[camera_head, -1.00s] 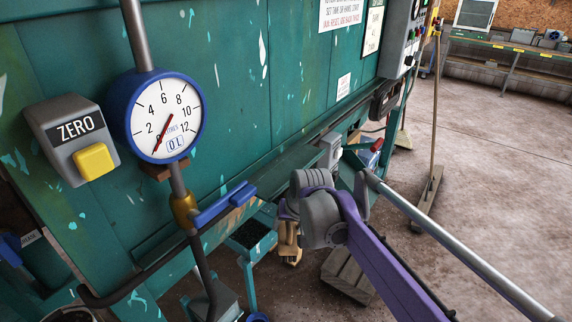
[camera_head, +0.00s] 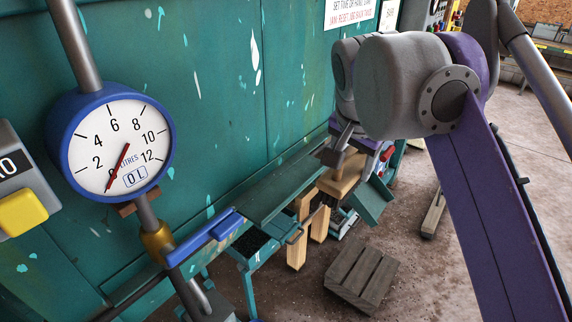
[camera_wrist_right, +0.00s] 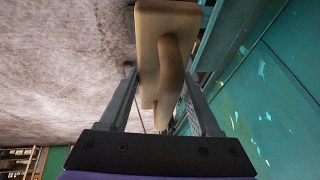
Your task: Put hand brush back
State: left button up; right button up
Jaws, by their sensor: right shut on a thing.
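The hand brush shows in the right wrist view as a tan wooden piece (camera_wrist_right: 172,62) between the two fingers, with a wider block at its far end. My right gripper (camera_wrist_right: 160,80) is shut on it. In the head view my right gripper (camera_head: 340,152) points down beside the green machine, below my large grey wrist joint. Tan wood (camera_head: 343,178) shows just under the fingers, but I cannot tell there where the brush ends and the wooden parts below begin. The bristles are not clearly seen. My left gripper is not in view.
A green ledge (camera_head: 262,200) runs along the machine wall. Upright wooden legs (camera_head: 297,245) stand under the gripper, near a dark-filled teal tray (camera_head: 250,246). A slatted wooden block (camera_head: 361,277) lies on the floor. A dial gauge (camera_head: 115,146) and blue-handled lever (camera_head: 205,238) are at left.

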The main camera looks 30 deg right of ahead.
jog(key=w+a+f, duration=0.1)
jog(key=w+a, duration=0.1)
jog(key=w, duration=0.2)
jog(key=w+a, duration=0.1)
jog(key=w, duration=0.4)
jog(key=w+a+f+p, duration=0.1)
jog(key=w+a, duration=0.1)
jog(key=w, duration=0.3)
jog(key=shift+a+f, duration=0.3)
jog(key=shift+f, duration=0.05)
jog(key=shift+s+f, duration=0.25)
jog(key=shift+f, duration=0.2)
notch_tip(320, 180, down, 3)
jog(key=shift+w+r, duration=0.1)
jog(key=shift+r, duration=0.1)
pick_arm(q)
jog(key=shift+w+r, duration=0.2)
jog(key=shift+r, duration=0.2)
pick_arm(e)
jog(key=shift+w+f, duration=0.2)
jog(key=shift+f, duration=0.25)
jog(key=o, duration=1)
jog(key=shift+f, duration=0.1)
jog(key=shift+o, duration=0.2)
